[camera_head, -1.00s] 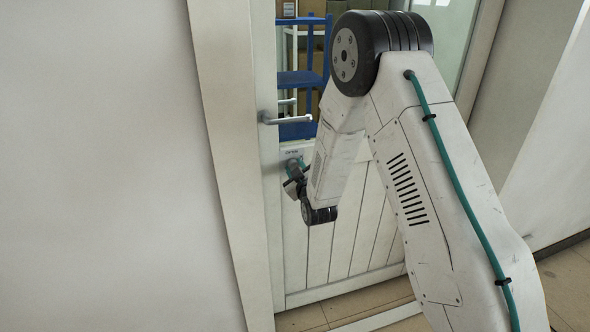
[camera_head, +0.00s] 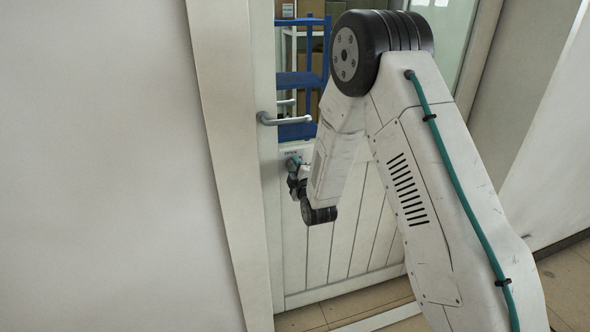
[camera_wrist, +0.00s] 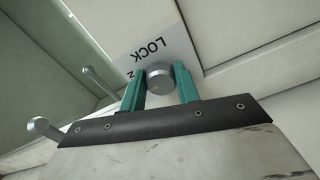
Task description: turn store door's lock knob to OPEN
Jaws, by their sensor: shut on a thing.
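The store door (camera_head: 345,235) is white with a glass upper part and stands closed or nearly so in the head view. In the wrist view, the round grey lock knob (camera_wrist: 159,78) sits between the two teal fingers of my gripper (camera_wrist: 160,87). The fingers are shut on it, one on each side. A light label (camera_wrist: 150,52) behind the knob reads LOCK; the rest of its lettering is partly hidden. In the head view my gripper (camera_head: 294,164) is at the door just below the handle, and the knob is hidden there.
A metal lever handle (camera_head: 283,119) sticks out just above my gripper; it also shows in the wrist view (camera_wrist: 45,127). The door frame (camera_head: 225,150) and a plain wall (camera_head: 100,170) are at left. A blue rack (camera_head: 300,80) stands behind the glass.

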